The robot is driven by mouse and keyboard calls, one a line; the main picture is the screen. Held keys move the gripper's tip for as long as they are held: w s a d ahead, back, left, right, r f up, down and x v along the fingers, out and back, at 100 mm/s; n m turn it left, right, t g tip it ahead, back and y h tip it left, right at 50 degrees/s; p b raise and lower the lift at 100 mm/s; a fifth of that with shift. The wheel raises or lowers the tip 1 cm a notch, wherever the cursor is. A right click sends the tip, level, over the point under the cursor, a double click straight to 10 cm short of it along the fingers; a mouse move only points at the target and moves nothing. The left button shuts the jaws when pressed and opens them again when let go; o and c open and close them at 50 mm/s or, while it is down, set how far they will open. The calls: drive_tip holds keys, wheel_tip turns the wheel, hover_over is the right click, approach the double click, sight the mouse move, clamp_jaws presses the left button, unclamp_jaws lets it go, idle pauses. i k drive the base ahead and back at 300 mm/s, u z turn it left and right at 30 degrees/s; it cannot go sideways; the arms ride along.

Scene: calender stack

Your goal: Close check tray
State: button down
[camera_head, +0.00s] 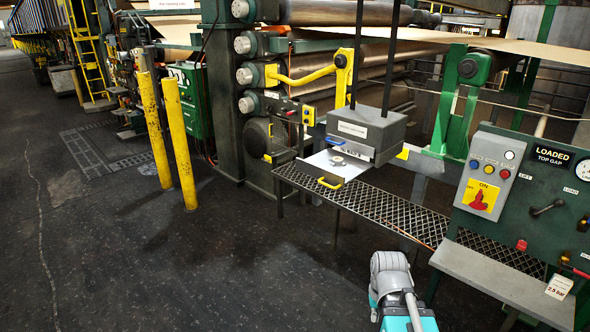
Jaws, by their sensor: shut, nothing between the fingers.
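The check tray (318,167) is a pale flat tray, pulled out of the front of a grey box (368,127) with a white label. A yellow handle (330,183) is at the tray's front edge. A small round thing (337,160) lies on the tray. A blue handle (350,147) shows just above it, near the box's lower edge. Part of my arm, grey and teal, shows at the bottom, well apart from the tray. My gripper's fingers do not show.
A mesh walkway (380,205) runs below the tray. On the right stands a green control panel (530,190) with buttons and a grey ledge (500,275). Yellow posts (180,145) stand at left. The dark floor (200,270) at lower left is clear. A yellow bar (305,77) crosses the rollers.

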sight(333, 165)
drive_tip(key=u, duration=0.05)
drive_tip(key=i, duration=0.95)
drive_tip(key=z, duration=0.1)
